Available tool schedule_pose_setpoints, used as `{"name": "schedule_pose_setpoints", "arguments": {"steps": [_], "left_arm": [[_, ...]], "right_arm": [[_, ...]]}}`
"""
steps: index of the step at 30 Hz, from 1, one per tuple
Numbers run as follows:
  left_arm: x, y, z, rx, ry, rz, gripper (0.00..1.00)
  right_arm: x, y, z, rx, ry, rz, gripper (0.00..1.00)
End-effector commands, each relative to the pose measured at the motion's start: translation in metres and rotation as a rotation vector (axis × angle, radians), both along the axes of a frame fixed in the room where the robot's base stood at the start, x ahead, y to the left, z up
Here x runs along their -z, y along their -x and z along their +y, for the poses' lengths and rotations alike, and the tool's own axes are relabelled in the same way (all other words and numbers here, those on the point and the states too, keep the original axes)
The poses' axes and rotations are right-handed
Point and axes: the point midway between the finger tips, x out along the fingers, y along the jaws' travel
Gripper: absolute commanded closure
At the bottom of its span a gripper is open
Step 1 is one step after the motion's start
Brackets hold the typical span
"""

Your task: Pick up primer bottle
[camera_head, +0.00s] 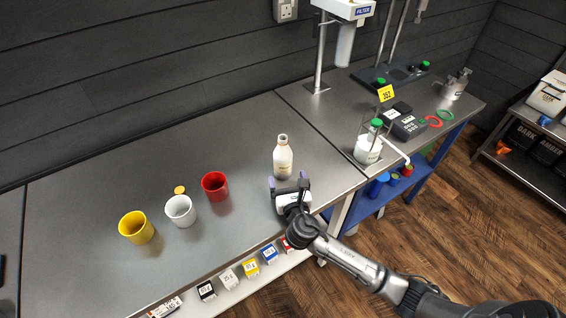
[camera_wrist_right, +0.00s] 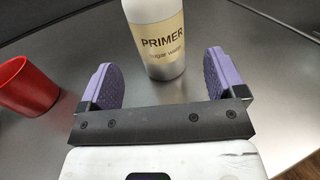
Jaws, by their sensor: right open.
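The primer bottle (camera_head: 283,160) is white with a pale label and stands upright on the steel bench, its top uncapped. In the right wrist view the bottle (camera_wrist_right: 158,42) reads "PRIMER sugar water". My right gripper (camera_head: 290,182) is open just in front of the bottle, toward the bench's front edge. In the right wrist view its purple finger pads (camera_wrist_right: 160,82) stand apart, with the bottle's lower part ahead of and between them; I cannot tell whether they touch it. My left gripper is not in view.
A red cup (camera_head: 215,186) stands left of the bottle, with a white cup (camera_head: 181,211) and a yellow cup (camera_head: 136,227) farther left. A green-capped bottle (camera_head: 368,148) stands to the right.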

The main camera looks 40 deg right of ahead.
Motion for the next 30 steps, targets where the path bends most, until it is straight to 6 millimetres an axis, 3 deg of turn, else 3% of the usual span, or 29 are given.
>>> {"name": "schedule_pose_setpoints", "arguments": {"steps": [5, 18, 29, 30], "left_arm": [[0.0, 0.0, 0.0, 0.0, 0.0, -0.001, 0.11], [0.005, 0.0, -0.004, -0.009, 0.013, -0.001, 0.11], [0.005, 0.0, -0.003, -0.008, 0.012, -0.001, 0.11], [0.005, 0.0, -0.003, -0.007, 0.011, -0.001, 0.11]], "right_arm": [[0.0, -0.007, -0.004, 0.001, 0.0, 0.0, 0.11], [0.0, -0.055, -0.029, 0.001, -0.001, 0.0, 0.11], [-0.001, -0.06, -0.031, 0.0, -0.001, 0.0, 0.11], [-0.001, -0.06, -0.031, 0.0, -0.001, 0.0, 0.15]]}}
